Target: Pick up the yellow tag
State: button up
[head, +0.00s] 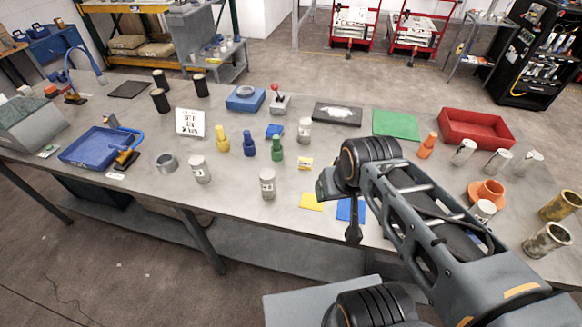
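A flat yellow square (312,202) lies near the table's front edge, left of a flat blue piece (350,210). A smaller yellow piece with a pale, printed-looking face (305,163) lies farther back; I cannot tell which of the two is the yellow tag. My gripper (354,236) appears as a dark narrow shape pointing down beneath my wrist, to the right of the yellow square and in front of the blue piece. Its fingers cannot be told apart, and nothing is visibly held. My arm hides part of the table to the right.
A green mat (396,124) and red tray (443,130) lie behind my arm. Bare tabletop lies around (235,200) the front left.

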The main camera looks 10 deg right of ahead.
aim_at(304, 164)
jog(key=z, duration=3)
jog(key=k, duration=1.6)
jog(key=u, duration=2.1)
jog(key=i, duration=0.5)
jog(key=z, duration=0.1)
